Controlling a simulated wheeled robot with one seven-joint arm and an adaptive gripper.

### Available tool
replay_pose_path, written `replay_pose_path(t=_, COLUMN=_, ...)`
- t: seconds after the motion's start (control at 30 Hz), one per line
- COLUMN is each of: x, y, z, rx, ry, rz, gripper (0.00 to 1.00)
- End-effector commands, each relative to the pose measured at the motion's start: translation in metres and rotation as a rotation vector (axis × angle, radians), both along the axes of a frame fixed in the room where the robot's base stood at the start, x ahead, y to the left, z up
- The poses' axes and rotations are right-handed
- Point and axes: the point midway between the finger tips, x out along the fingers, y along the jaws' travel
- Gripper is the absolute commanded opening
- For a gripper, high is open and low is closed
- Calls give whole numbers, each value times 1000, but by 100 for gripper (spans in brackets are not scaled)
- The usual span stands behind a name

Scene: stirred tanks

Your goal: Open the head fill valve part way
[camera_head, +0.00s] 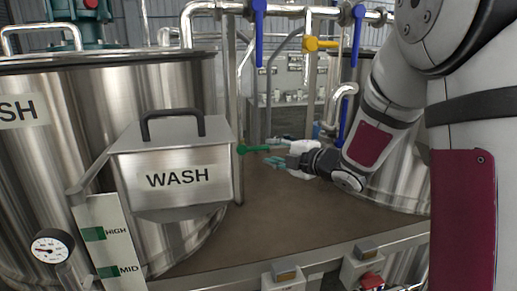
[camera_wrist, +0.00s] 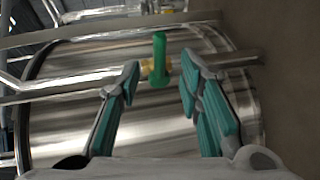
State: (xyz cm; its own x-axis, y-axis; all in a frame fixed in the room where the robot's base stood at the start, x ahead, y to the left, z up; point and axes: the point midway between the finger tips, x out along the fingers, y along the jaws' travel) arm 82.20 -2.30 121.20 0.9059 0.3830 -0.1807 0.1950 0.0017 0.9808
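A green valve handle (camera_head: 253,149) sits on a pipe just right of the WASH box. I see no label naming it the head fill valve. In the wrist view the green handle (camera_wrist: 159,60) stands upright in the picture, with a brass-coloured fitting (camera_wrist: 147,67) behind it. My gripper (camera_head: 268,155) is at the right of the handle, its teal fingers pointing toward it. In the wrist view my gripper (camera_wrist: 160,82) is open and empty, one finger on each side of the handle's line. The handle appears just beyond the fingertips; contact is not visible.
The steel WASH box (camera_head: 178,165) with a black handle stands close left of the valve. Blue valve handles (camera_head: 258,32) and a yellow one (camera_head: 319,44) are on pipes above. A large steel tank (camera_head: 60,120) is at left. The brown deck (camera_head: 260,225) below is clear.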

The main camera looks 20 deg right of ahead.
Motion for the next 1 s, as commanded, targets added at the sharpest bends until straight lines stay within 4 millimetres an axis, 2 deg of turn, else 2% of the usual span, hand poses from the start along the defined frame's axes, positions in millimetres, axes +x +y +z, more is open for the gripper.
replay_pose_path(t=0.1, x=21, y=11, z=-5, rx=0, ry=2, rz=3, gripper=33)
replay_pose_path(t=0.33, x=52, y=22, z=-10, rx=1, ry=0, rz=1, gripper=33)
replay_pose_path(t=0.5, x=62, y=27, z=-12, rx=1, ry=1, rz=0, gripper=33)
replay_pose_path(t=0.8, x=64, y=27, z=-13, rx=1, ry=0, rz=0, gripper=33)
replay_pose_path(t=0.83, x=64, y=27, z=-12, rx=1, ry=0, rz=0, gripper=29)
replay_pose_path(t=0.97, x=64, y=27, z=-12, rx=1, ry=0, rz=0, gripper=0)
replay_pose_path(t=1.0, x=64, y=27, z=-12, rx=1, ry=0, rz=0, gripper=0)
